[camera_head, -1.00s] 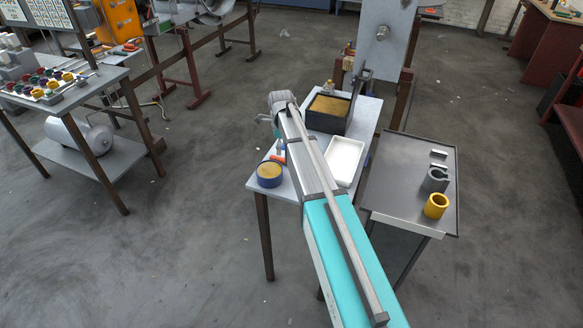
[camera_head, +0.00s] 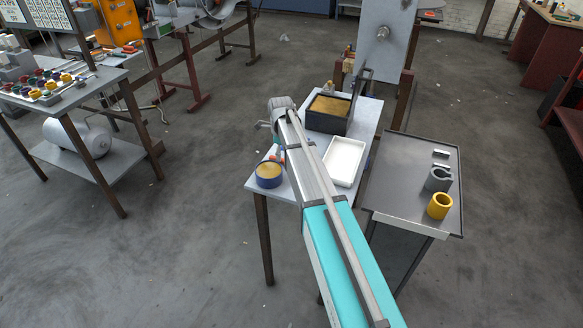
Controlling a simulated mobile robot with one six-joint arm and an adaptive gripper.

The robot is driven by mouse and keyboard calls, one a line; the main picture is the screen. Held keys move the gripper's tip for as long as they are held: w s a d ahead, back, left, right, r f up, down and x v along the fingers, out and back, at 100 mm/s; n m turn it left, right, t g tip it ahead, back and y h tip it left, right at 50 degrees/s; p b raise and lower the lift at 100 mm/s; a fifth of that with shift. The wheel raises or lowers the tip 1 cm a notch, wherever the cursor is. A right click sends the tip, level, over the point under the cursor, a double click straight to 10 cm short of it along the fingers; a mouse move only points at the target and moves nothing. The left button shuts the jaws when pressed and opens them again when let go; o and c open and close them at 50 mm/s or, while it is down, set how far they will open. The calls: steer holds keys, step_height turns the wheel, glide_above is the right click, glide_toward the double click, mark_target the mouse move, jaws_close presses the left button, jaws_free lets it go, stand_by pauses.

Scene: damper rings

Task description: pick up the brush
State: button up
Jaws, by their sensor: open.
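A small orange and bluish piece (camera_head: 279,155) shows on the small pale table (camera_head: 258,186), just left of my arm. It may be part of the brush, but it is too small and too covered to tell. No other brush can be made out. My arm reaches over this table from the lower right, and its wrist end (camera_head: 281,106) is above the table's left edge. My gripper's fingers are hidden behind the arm.
The table also holds a blue round tub (camera_head: 269,175) with tan contents, a white tray (camera_head: 344,161) and a dark box (camera_head: 329,122) with tan filling. A grey cart (camera_head: 398,172) on the right carries a yellow ring (camera_head: 440,206) and a grey ring (camera_head: 438,180).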

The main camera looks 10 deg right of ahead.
steer(key=shift+f+b, duration=1.1)
steer(key=shift+f, duration=0.25)
jaws_close()
